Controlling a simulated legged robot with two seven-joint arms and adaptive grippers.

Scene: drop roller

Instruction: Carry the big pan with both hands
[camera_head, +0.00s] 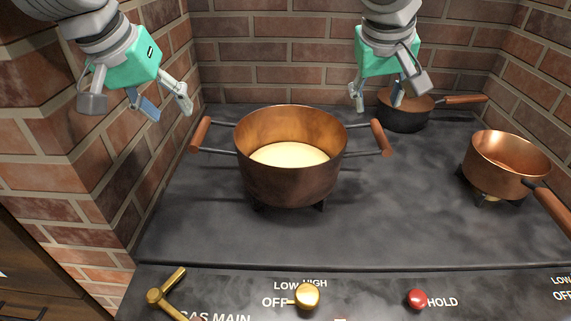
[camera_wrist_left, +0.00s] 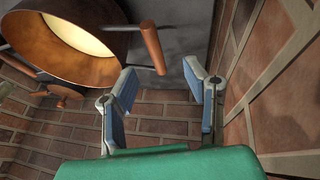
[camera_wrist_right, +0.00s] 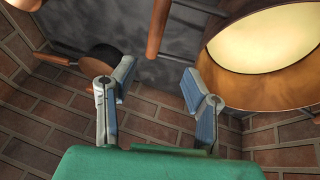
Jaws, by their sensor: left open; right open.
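The big copper pan (camera_head: 290,185) stands upright on a burner at the middle left of the dark stove, with pale contents inside. It has a wooden handle on its left (camera_head: 200,134) and one on its right (camera_head: 380,137). My left gripper (camera_head: 160,108) is open and empty, above and to the left of the left handle. In the left wrist view that handle (camera_wrist_left: 153,47) lies ahead of the open fingers, apart from them. My right gripper (camera_head: 385,98) is open and empty above the right handle, which shows ahead of the fingers in the right wrist view (camera_wrist_right: 157,28).
A small dark pan (camera_head: 405,112) stands at the back right, behind my right gripper. A copper saucepan (camera_head: 508,160) stands at the right with its handle toward the front. Brick walls enclose the back and sides. Knobs (camera_head: 307,295) line the front panel.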

